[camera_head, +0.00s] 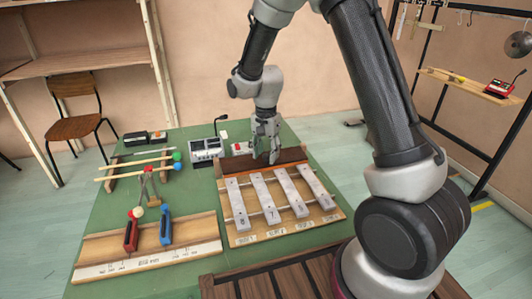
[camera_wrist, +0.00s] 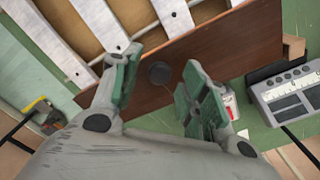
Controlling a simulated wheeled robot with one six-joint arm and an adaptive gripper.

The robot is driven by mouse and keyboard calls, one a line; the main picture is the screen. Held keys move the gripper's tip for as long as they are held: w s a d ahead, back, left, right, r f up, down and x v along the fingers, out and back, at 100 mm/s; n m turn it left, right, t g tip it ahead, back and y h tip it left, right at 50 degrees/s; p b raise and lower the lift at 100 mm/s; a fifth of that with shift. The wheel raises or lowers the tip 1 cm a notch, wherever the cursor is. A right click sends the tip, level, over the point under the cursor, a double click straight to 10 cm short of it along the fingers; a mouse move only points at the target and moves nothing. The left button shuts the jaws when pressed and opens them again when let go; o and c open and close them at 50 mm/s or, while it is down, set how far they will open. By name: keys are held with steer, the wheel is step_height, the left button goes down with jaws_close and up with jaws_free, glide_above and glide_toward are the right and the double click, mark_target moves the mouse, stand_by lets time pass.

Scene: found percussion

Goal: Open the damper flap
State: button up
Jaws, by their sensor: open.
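The damper flap is a dark brown board (camera_head: 291,156) along the far ends of the metal bars (camera_head: 264,197). In the wrist view the board (camera_wrist: 225,45) fills the middle, with a round dark knob (camera_wrist: 160,74) on it. My gripper (camera_head: 266,155) is over the board in the head view. In the wrist view its green-padded fingers (camera_wrist: 161,78) are apart, one on each side of the knob, with nothing held. I cannot tell whether the fingers touch the board. The flap looks to lie by the bars; its hinge is not clear.
A grey control box (camera_head: 207,149) stands left of my gripper, with a small red and white box (camera_head: 241,148) beside it. Mallets (camera_head: 140,165) rest on a rack at the left. A wooden rail (camera_head: 150,250) with red and blue sliders is at the front left. Green tabletop is clear between.

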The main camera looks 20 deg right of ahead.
steer(key=shift+f, duration=0.2)
jaws_close()
steer(key=shift+r, duration=0.1)
steer(key=w+g, duration=0.1)
steer(key=w+r+g, duration=0.1)
steer(key=g, duration=0.3)
steer(key=shift+w+r, duration=0.35)
steer(key=shift+w, duration=0.05)
steer(key=shift+w+r+g, duration=0.2)
steer(key=shift+w+g, duration=0.65)
steer(key=shift+g, duration=0.6)
steer(key=shift+w+r+g, duration=0.2)
steer(key=shift+w+g, duration=0.65)
steer(key=shift+g, duration=0.6)
